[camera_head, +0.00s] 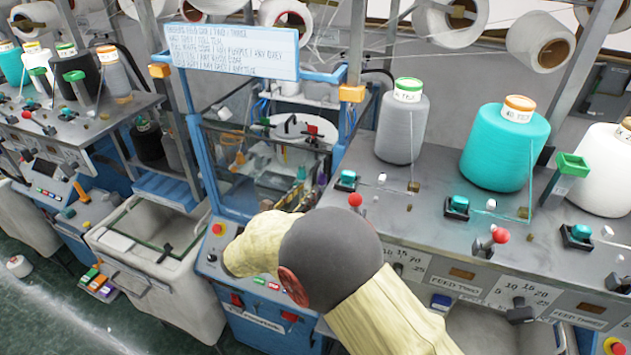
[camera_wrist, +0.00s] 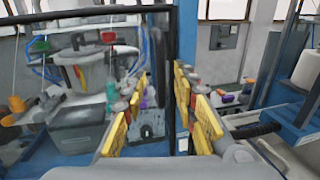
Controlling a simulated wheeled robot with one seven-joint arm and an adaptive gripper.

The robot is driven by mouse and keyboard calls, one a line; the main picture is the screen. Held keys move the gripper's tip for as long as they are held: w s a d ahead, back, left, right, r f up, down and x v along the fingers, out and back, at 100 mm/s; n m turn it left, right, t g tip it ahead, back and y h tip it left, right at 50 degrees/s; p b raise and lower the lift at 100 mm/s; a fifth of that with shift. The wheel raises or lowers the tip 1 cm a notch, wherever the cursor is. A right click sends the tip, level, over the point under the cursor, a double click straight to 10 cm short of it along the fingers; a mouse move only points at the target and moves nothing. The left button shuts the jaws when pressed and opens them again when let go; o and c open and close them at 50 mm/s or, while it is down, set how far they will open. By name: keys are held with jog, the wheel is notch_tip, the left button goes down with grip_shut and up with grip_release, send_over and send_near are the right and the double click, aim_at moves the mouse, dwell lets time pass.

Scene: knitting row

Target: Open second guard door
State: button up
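The guard door is a clear pane in a thin dark frame (camera_head: 262,133) on the blue knitting machine in the middle of the head view. It appears to lie across the machine's opening; whether it is slightly ajar I cannot tell. In the wrist view its dark upright edge (camera_wrist: 172,60) stands between the yellow-padded fingers of my gripper (camera_wrist: 163,108). The fingers are apart, one on each side of that edge, and contact is not clear. In the head view my arm hides most of the gripper and the door's lower part.
A blue machine post (camera_head: 187,110) stands left of the opening. A lettered sign (camera_head: 232,50) hangs above. The right-hand bench (camera_head: 400,195) holds a grey cone (camera_head: 402,130), a teal cone (camera_head: 503,150) and knobs, close to my arm. A pale bin (camera_head: 130,270) stands at left.

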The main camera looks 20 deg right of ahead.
aim_at(313, 185)
jog(key=shift+p+x, duration=0.45)
jog(key=shift+x, duration=2.25)
jog(key=shift+s, duration=0.1)
jog(key=c, duration=0.3)
jog(key=c, duration=0.4)
grip_shut()
